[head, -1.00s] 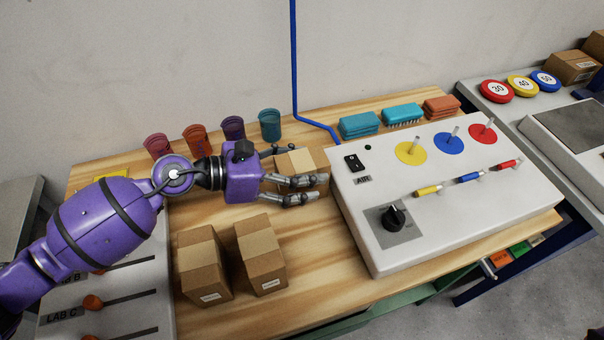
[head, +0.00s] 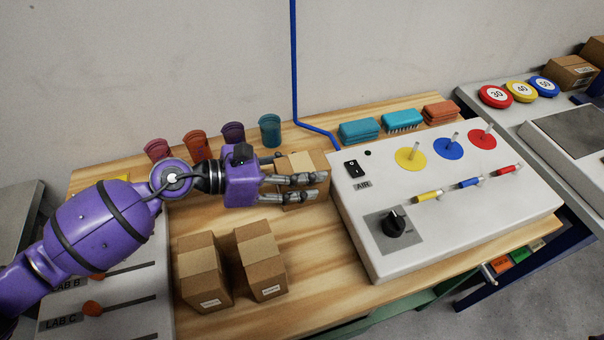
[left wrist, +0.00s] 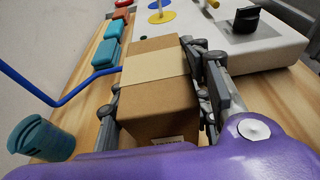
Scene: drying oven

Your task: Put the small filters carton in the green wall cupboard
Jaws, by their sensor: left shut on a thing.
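A small brown carton (head: 304,163) with a paler tape band stands on the wooden table, left of the white panel box. My left gripper (head: 296,180) is shut on it, with fingers along its near and far sides. In the left wrist view the carton (left wrist: 158,90) fills the space between the fingers; part of a label shows at its lower edge, too small to read. Two more cartons, one at left (head: 204,272) and one at right (head: 261,262), stand nearer the front. The green wall cupboard is not in view. My right gripper is not in view.
The white panel box (head: 450,215) with knob and pegs stands close to the right of the held carton. Several coloured cups (head: 270,130) and sponges or brushes (head: 359,130) line the back. A blue pipe (head: 294,60) runs down the wall. Bare wood (head: 325,275) lies in front.

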